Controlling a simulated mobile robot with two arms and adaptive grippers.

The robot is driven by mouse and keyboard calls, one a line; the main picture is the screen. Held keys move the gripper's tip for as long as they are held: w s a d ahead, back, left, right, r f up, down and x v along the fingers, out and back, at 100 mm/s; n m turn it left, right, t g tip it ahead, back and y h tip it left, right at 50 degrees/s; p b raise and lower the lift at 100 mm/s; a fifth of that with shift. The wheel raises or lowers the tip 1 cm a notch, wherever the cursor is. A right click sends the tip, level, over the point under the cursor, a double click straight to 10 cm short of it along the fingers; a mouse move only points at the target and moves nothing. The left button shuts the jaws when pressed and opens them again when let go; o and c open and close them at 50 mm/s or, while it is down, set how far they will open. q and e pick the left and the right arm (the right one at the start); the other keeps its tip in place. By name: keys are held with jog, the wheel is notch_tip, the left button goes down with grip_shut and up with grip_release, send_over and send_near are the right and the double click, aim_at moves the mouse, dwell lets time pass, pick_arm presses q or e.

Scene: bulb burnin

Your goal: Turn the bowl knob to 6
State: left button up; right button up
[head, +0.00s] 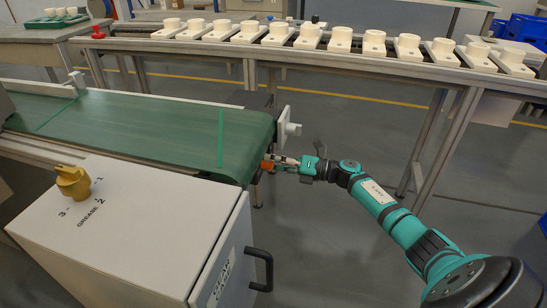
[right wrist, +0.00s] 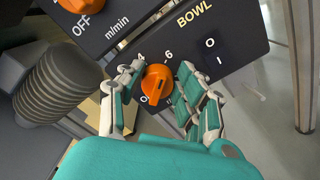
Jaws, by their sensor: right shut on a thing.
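The orange bowl knob (right wrist: 157,84) sits on a dark panel under the word BOWL in the right wrist view. The numbers 4 and 6 show above it, and a dark mark on its face runs toward its lower edge. My right gripper (right wrist: 158,75) has its fingers on both sides of the knob and is shut on it. In the head view my right gripper (head: 289,161) reaches the orange knob (head: 267,162) at the conveyor's end; the panel is mostly hidden there. My left gripper is not in view.
An O/I switch (right wrist: 213,52) is to the right. A green conveyor (head: 140,125) and a white cabinet (head: 130,235) with a yellow grease knob (head: 72,182) stand at left.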

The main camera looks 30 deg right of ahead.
jog(key=shift+d+m, duration=0.1)
jog(key=shift+m, duration=0.5)
jog(key=o, duration=1)
jog(key=shift+o, duration=0.2)
jog(key=v, duration=1.2)
jog(key=shift+f, duration=0.15)
